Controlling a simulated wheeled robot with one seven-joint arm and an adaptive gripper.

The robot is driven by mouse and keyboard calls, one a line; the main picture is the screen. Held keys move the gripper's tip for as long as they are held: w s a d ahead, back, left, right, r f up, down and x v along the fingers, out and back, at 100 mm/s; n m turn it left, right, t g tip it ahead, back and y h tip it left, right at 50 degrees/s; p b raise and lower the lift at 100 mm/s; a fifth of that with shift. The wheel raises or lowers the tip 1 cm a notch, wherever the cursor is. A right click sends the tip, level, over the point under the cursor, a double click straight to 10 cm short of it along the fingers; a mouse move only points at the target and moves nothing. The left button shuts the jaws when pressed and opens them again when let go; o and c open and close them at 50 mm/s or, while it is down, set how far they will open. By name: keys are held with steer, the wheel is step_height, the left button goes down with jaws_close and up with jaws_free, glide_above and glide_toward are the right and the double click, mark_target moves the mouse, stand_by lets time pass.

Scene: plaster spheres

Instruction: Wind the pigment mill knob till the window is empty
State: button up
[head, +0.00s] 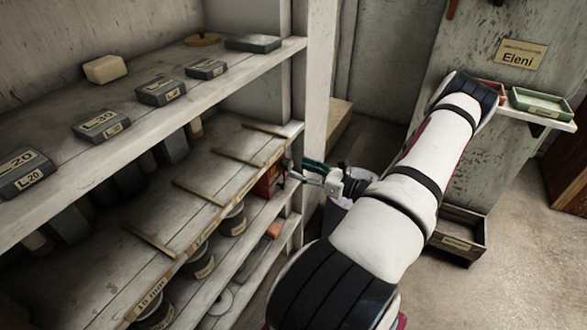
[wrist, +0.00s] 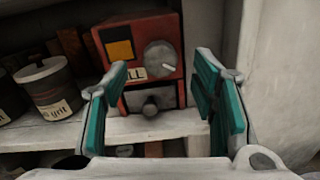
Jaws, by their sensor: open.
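The pigment mill is a red box (wrist: 142,40) on a shelf, ahead of my gripper in the wrist view. Its front has a small window (wrist: 120,50), orange in the lower part and dark above. Beside the window is a round grey dial (wrist: 160,55), and a dark round knob (wrist: 151,106) sits low on the front. My gripper (wrist: 165,85) is open, its green-padded fingers on either side of the mill's front, with nothing between them that I can see held. In the head view the mill (head: 268,180) is partly hidden behind the shelf edge and my gripper (head: 303,170).
Lidded grit tins (wrist: 48,88) stand left of the mill. A pale shelf post (head: 318,100) rises close by the gripper. Grey labelled boxes (head: 161,91) sit on the upper shelf. A wall ledge holds a green tray (head: 541,103); a bin (head: 458,235) stands on the floor.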

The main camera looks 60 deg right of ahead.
mark_target(291, 166)
steer(key=shift+w+a, duration=0.1)
steer(key=shift+w, duration=1.75)
steer(key=c, duration=1.2)
